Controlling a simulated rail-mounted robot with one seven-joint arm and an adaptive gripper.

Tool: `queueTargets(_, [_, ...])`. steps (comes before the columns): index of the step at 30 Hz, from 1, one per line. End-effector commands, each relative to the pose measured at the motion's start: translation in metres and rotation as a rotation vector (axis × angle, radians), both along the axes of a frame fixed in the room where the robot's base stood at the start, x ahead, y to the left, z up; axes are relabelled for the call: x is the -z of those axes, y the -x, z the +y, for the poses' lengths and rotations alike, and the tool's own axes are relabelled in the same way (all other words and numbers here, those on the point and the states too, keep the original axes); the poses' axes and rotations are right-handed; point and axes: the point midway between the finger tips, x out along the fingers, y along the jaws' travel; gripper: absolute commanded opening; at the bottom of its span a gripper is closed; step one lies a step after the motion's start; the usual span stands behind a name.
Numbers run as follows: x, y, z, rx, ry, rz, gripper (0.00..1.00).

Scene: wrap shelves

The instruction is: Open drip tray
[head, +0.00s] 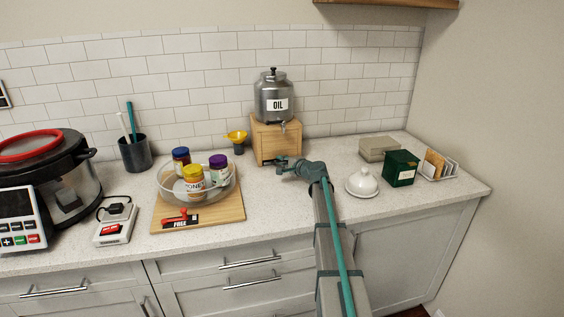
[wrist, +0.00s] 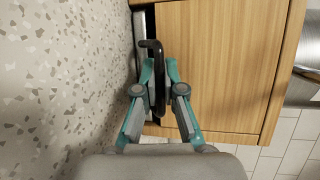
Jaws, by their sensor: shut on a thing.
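A wooden stand (head: 268,148) holds the steel oil dispenser (head: 272,98), whose tap points to the front right. In the wrist view, which is turned sideways, the stand's wooden front (wrist: 225,65) fills the right half. A dark curved handle (wrist: 154,47) sticks out at the stand's base, beside a dark and grey strip (wrist: 141,35) that looks like the drip tray's edge. My gripper (head: 281,163) is low in front of the stand. In the wrist view my gripper (wrist: 158,70) is shut on the handle, one finger on each side. How far out the tray sits is hard to tell.
A white domed dish (head: 362,184), green box (head: 401,168) and card holder (head: 438,164) stand right of my arm. A glass bowl with jars (head: 222,198) on a wooden board (head: 170,219) is left, with a yellow funnel (head: 237,137) behind. The counter before the stand is mostly clear.

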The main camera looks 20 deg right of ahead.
Motion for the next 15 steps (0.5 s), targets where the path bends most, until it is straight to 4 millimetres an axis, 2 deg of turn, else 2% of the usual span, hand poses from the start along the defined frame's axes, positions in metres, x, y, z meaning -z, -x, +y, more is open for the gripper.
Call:
queueTargets(5, [0.004, 0.031, 0.006, 0.0, -0.001, 0.001, 0.0])
queueTargets(12, [0.005, 0.099, 0.019, 0.0, 0.001, 0.001, 0.0])
queueTargets(15, [0.003, 0.12, 0.022, 0.001, 0.0, 0.0, 0.0])
